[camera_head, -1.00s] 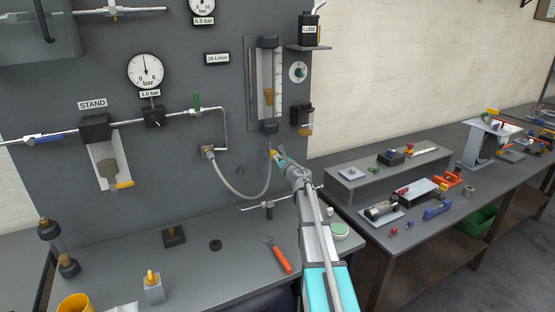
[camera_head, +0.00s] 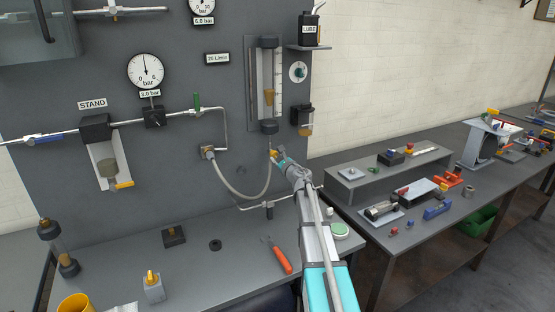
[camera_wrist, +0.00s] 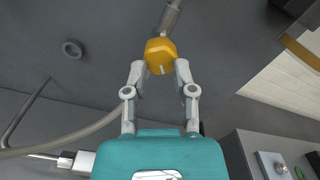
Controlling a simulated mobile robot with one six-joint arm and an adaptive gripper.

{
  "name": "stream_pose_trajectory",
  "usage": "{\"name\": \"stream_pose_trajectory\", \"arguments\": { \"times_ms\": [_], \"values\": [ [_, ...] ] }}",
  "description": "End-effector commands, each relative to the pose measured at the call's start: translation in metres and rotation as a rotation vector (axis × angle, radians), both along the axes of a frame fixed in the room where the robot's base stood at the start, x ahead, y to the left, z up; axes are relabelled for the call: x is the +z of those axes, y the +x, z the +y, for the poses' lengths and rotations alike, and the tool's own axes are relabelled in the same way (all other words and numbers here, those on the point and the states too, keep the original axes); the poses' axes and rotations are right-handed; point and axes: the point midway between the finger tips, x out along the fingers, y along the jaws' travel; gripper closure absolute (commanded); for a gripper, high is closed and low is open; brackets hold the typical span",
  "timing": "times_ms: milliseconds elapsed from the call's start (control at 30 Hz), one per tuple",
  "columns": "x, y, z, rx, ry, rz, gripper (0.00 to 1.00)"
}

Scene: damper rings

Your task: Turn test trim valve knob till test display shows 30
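The orange trim valve knob (camera_wrist: 160,52) sits at the lower end of the grey flow tube in the wrist view, with a pale mark on its face. It also shows small in the head view (camera_head: 273,154). My gripper (camera_wrist: 161,68) has one finger on each side of the knob and appears shut on it. In the head view my gripper (camera_head: 278,157) reaches up to the knob from the lower right. The test display (camera_head: 217,58) on the grey panel seems to read 26 L/min; its digits are small.
The flow tube (camera_head: 268,85) rises above the knob. A grey hose (camera_head: 240,192) loops left of my gripper. A side bench with tools stands at right.

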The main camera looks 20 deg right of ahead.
Motion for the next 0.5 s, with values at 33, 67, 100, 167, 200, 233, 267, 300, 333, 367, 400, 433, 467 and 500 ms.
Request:
{"name": "stream_pose_trajectory", "arguments": {
  "times_ms": [33,67,100,167,200,233,267,300,333,367,400,433,467,500],
  "values": [
    [0.000,-0.002,0.000,0.000,0.000,0.000,0.65],
    [0.000,-0.003,0.000,0.000,0.000,0.000,0.65],
    [0.000,-0.004,0.000,0.000,0.000,0.000,0.65],
    [0.000,-0.006,0.000,0.000,0.000,0.000,0.65],
    [0.000,-0.007,0.000,0.000,0.000,0.000,0.65],
    [0.000,-0.008,0.000,0.000,0.000,0.000,0.65],
    [0.000,-0.008,0.000,0.000,0.000,0.000,0.65],
    [0.000,-0.010,0.000,0.000,0.000,0.000,0.65],
    [0.000,-0.010,0.000,0.000,0.000,0.000,0.65],
    [0.000,-0.011,0.000,0.000,0.000,0.000,0.65],
    [0.000,-0.012,0.000,0.000,0.000,0.000,0.65],
    [0.000,-0.013,0.000,0.000,0.000,0.000,0.65],
    [0.000,-0.014,0.000,0.000,0.000,0.000,0.65],
    [0.000,-0.015,-0.001,0.000,0.000,0.000,0.65]
  ]
}}
